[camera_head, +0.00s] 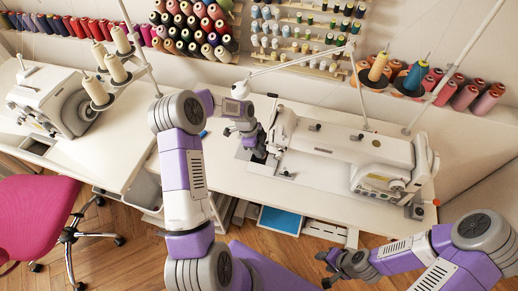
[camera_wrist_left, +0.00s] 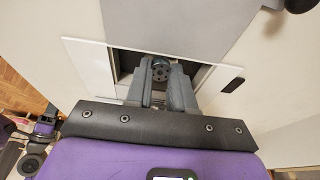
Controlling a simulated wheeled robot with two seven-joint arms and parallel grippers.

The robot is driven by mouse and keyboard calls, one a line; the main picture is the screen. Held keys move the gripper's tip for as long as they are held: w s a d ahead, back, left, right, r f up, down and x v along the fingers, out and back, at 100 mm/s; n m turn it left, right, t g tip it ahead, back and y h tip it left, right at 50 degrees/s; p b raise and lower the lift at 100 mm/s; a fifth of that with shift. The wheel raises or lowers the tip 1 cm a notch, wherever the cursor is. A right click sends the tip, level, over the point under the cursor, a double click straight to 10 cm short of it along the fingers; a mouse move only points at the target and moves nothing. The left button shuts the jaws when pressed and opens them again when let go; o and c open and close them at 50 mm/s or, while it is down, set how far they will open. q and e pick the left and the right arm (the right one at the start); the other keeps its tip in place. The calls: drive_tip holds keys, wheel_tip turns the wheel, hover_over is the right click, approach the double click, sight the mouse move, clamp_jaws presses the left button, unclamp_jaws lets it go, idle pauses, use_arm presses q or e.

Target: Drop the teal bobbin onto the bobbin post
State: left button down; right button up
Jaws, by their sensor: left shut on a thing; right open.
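My left gripper (camera_head: 258,150) points down at the left end of the right sewing machine's bed, beside the machine head. In the left wrist view, the left gripper (camera_wrist_left: 160,76) is shut on a small round disc with holes, the bobbin (camera_wrist_left: 160,72). It looks dark there, and its teal colour is hard to make out. The fingertips and bobbin are over a dark rectangular opening (camera_wrist_left: 127,62) in the bed. I cannot make out the bobbin post; the fingers may hide it. My right gripper (camera_head: 338,270) is open and empty, low in front of the table.
The white sewing machine (camera_head: 350,160) stands just right of my left gripper. A second machine (camera_head: 50,100) is at the left. A pink chair (camera_head: 38,215) stands at the lower left.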

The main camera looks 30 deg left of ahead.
use_arm(q)
drive_tip(key=c, duration=0.9)
unclamp_jaws()
drive_tip(key=p+v, duration=0.1)
drive_tip(key=v, duration=0.6)
drive_tip(key=shift+r+p, duration=0.3)
